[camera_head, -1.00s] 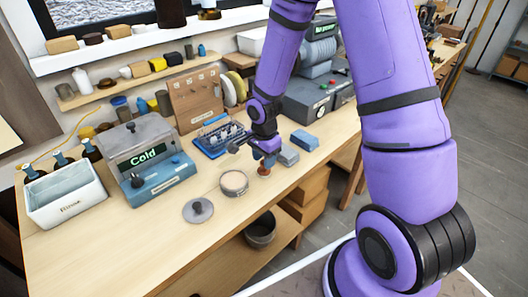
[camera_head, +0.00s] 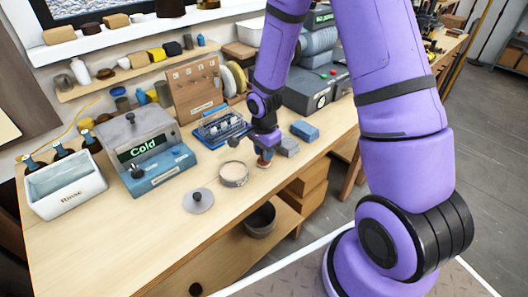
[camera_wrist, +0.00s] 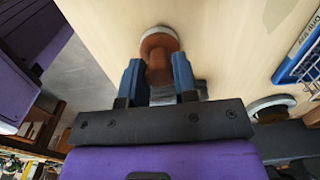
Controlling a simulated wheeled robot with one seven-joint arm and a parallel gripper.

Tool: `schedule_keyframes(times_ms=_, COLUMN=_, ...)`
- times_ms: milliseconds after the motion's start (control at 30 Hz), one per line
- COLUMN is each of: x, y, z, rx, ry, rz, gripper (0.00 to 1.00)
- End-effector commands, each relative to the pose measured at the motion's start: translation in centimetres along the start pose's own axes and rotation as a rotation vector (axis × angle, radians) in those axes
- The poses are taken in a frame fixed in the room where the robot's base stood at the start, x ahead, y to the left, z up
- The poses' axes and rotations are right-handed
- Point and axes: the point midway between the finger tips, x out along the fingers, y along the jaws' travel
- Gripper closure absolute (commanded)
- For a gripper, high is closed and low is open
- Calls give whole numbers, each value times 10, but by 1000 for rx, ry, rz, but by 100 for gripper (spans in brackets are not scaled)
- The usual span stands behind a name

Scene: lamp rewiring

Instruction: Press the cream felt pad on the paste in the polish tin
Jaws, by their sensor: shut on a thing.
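My gripper (camera_head: 265,151) is shut on the brown handle of the felt pad (camera_wrist: 158,62). The pad's pale round rim shows past the fingertips in the wrist view. In the head view the pad (camera_head: 264,162) is small and upright, just right of the polish tin and apart from it. The polish tin (camera_head: 233,182) is a round, shallow, open tin with a pale tan top, standing on the bench. Its grey lid (camera_head: 198,202) with a dark knob lies to its left. The underside of the pad is hidden. I cannot make out the tin in the wrist view.
A blue rack (camera_head: 221,130), a grey block (camera_head: 287,147) and a blue block (camera_head: 305,130) are behind my gripper. The Cold unit (camera_head: 160,172) and white Rinse basin (camera_head: 68,190) stand to the left. The bench front (camera_head: 110,240) is clear.

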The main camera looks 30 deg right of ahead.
Motion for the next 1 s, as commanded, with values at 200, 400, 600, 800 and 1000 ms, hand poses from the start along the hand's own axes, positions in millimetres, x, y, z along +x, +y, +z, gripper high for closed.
schedule_keyframes(times_ms=200, x=-19, y=0, z=0, rx=1, ry=1, rz=-3, gripper=89)
schedule_keyframes(times_ms=400, x=-36, y=0, z=0, rx=1, ry=1, rz=-2, gripper=89)
schedule_keyframes(times_ms=600, x=-46, y=0, z=0, rx=-1, ry=0, rz=-1, gripper=89)
schedule_keyframes(times_ms=800, x=-47, y=0, z=0, rx=-1, ry=0, rz=0, gripper=89)
schedule_keyframes(times_ms=1000, x=-48, y=-1, z=3, rx=-2, ry=1, rz=0, gripper=89)
